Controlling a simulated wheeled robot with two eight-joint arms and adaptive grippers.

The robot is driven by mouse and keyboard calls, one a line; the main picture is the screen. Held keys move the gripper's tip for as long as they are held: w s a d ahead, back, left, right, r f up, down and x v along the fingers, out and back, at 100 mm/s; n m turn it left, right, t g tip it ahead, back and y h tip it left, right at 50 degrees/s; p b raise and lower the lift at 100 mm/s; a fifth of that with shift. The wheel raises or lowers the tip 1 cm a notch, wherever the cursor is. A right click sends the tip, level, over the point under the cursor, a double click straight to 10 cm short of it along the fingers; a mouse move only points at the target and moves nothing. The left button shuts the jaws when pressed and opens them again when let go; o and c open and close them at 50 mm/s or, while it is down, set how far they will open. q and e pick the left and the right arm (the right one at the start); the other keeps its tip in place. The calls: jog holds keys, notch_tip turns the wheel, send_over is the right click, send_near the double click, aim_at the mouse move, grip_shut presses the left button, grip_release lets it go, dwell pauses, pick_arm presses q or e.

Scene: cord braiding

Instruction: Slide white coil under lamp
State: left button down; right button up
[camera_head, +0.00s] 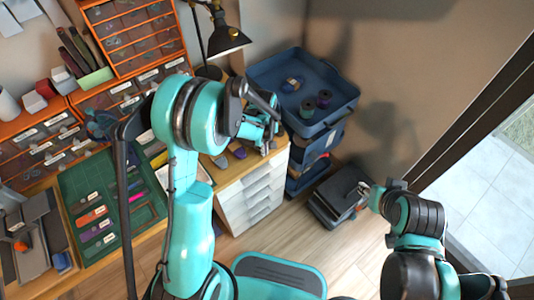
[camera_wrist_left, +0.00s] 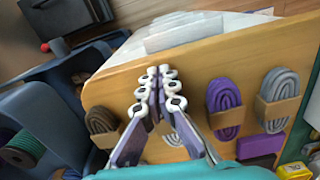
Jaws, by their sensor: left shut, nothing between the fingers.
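A pale coil (camera_wrist_left: 173,138), probably the white one, lies on the wooden top (camera_wrist_left: 130,86) in the left wrist view. My left gripper (camera_wrist_left: 160,73) is shut and empty, and its fingers pass above the coil and hide much of it. Beside it lie a dark brown coil (camera_wrist_left: 102,126), a purple coil (camera_wrist_left: 224,108) and a grey coil (camera_wrist_left: 284,92), with tan bands. In the head view the black lamp (camera_head: 227,39) stands behind my left arm; my left gripper (camera_head: 272,138) is over the cabinet top.
A blue cart (camera_head: 262,70) with spools stands behind the white drawer cabinet (camera_head: 252,203). A dark box (camera_head: 338,199) sits on the floor. A green tray (camera_head: 75,185) and orange drawer racks (camera_head: 128,30) are on the left. Floor at front is partly clear.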

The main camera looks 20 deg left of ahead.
pick_arm(q)
jog(key=w+a, duration=0.8)
jog(key=shift+a, duration=0.3)
jog(key=shift+s, duration=0.1)
